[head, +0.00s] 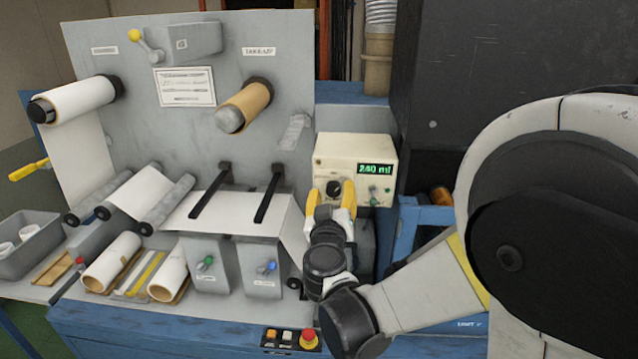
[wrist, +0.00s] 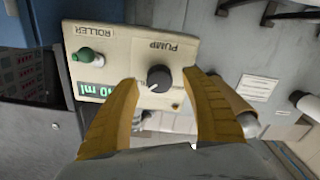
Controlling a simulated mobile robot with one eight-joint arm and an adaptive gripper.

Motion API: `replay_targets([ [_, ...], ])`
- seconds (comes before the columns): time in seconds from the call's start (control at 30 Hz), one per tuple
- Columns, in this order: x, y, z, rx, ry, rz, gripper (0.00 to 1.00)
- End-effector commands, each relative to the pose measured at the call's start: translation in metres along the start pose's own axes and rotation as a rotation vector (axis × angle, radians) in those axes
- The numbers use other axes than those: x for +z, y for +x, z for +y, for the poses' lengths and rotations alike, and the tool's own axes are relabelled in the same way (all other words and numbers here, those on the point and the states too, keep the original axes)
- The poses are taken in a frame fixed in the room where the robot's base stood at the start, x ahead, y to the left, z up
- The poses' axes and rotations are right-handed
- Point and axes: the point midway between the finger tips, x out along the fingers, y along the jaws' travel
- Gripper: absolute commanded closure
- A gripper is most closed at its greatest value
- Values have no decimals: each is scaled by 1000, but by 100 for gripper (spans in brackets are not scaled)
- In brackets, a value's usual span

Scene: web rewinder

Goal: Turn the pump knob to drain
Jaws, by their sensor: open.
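The pump knob (wrist: 160,78) is a round dark knob on a cream control box (head: 345,150). In the wrist view the box is upside down, with a PUMP label beside the knob. A pale pointer mark on the knob points to the lower left in that view. The knob also shows in the head view (head: 334,188). My gripper (head: 331,187) is open, its yellow fingers on either side of the knob. In the wrist view its fingertips (wrist: 159,80) flank the knob with gaps. Any drain marking is hidden or unreadable.
A green display (head: 375,169) reading in ml and a green ROLLER switch (wrist: 88,57) are on the same box. The rewinder's grey panel (head: 200,130) rises to the left. A red stop button (head: 308,337) is at the front edge.

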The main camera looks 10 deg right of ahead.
Motion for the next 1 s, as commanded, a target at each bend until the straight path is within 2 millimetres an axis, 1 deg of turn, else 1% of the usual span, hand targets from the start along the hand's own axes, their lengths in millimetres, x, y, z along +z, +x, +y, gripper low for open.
replay_targets([
  [0.03,0,6,0,1,0,-1,45],
  [0.17,0,15,0,1,0,-1,45],
  [0.43,0,17,0,0,0,0,45],
  [0.47,0,17,0,0,0,-1,47],
  [0.5,0,16,0,0,0,0,59],
  [0.57,0,16,0,0,0,-1,77],
  [0.6,0,16,0,0,0,-1,89],
  [0.63,0,16,0,0,0,-1,98],
  [1.0,0,17,0,0,-20,0,98],
])
